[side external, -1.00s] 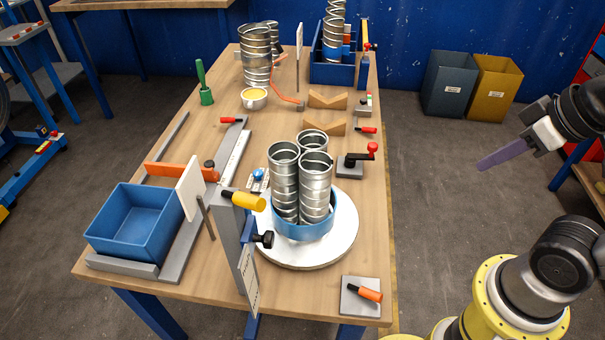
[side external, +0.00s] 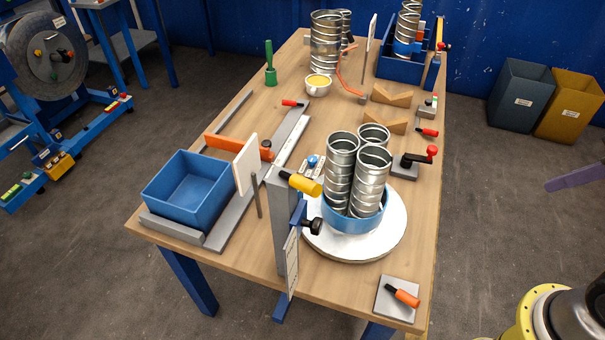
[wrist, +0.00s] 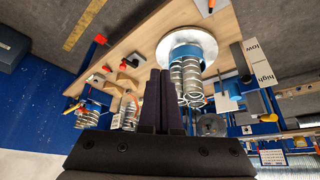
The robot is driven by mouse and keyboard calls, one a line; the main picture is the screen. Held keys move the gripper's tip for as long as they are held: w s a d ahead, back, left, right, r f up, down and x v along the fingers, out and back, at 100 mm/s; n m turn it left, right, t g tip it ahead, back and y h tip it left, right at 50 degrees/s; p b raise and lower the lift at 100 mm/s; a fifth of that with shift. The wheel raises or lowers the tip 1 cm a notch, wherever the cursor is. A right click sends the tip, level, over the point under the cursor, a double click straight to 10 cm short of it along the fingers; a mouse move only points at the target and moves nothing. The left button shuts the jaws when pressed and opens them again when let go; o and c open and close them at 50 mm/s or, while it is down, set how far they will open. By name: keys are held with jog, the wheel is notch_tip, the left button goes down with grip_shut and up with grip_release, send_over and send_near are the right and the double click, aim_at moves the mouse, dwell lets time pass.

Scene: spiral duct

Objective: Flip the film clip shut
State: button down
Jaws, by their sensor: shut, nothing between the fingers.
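My gripper (side external: 550,185) shows at the right edge of the side view as purple fingers over the floor, apart from the table. In the wrist view its two dark fingers (wrist: 155,72) lie together, shut and empty. I cannot tell for sure which part is the film clip. An orange-handled piece on a grey plate (side external: 384,305) lies at the table's front right corner. A yellow-handled lever (side external: 303,184) tops a grey post left of the turntable. Several silver spiral ducts (side external: 371,180) stand upright in a blue ring (side external: 350,221) on a white turntable (side external: 392,239).
A blue bin (side external: 161,200) stands at the table's left. A red-knobbed crank (side external: 405,170) and wooden V-blocks (side external: 388,121) are along the right side. A blue stand with a grey wheel (side external: 20,60) is at far left.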

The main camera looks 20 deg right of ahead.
jog(key=w+a+r+n+g+y, duration=0.1)
jog(key=w+a+r+n+y, duration=0.1)
jog(key=w+a+r+n, duration=0.6)
jog(key=w+a+r+n+g+y, duration=0.1)
jog(key=w+a+r+n+y, duration=0.1)
jog(key=w+a+r+n, duration=0.55)
jog(key=w+a+f+n+g, duration=0.1)
jog(key=a+f+n+g, duration=0.1)
jog(key=a, duration=0.7)
jog(key=w+a+f+n+g, duration=0.2)
jog(key=a, duration=0.8)
jog(key=shift+f, duration=0.3)
